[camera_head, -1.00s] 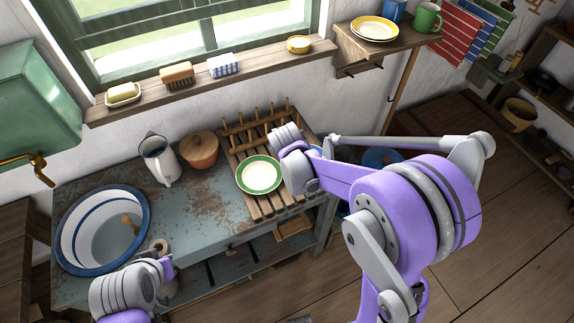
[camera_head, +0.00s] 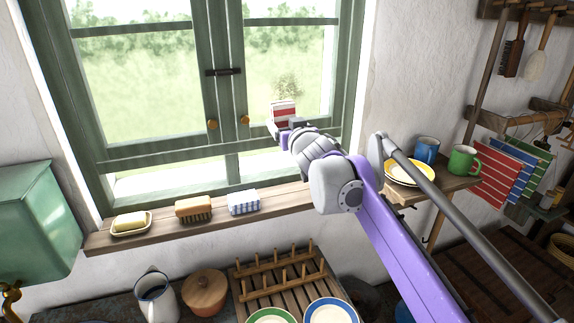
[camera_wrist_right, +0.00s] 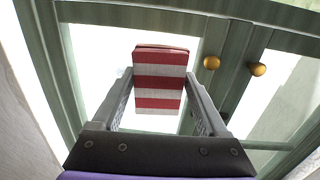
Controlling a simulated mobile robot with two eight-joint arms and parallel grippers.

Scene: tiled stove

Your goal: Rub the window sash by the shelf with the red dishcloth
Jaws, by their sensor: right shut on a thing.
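The red dishcloth (camera_head: 284,112), a folded red-and-white striped pad, is in my right gripper (camera_head: 284,128) in front of the right window sash (camera_head: 333,85). A brownish smudge (camera_head: 288,84) shows on this sash's glass just above the cloth. In the right wrist view, the cloth (camera_wrist_right: 160,82) sits between the two fingers of the right gripper (camera_wrist_right: 160,108), with the green window frame and brass knobs beyond. I cannot tell whether the cloth touches the glass. The shelf (camera_head: 447,184) is right of the window. My left gripper is out of view.
The sill (camera_head: 165,227) below bears a soap dish (camera_head: 131,223), a brush (camera_head: 193,209) and a blue-checked item (camera_head: 243,203). The shelf carries a yellow-rimmed plate (camera_head: 408,173), a blue mug (camera_head: 426,150) and a green mug (camera_head: 464,160). A plate rack (camera_head: 285,275) stands below.

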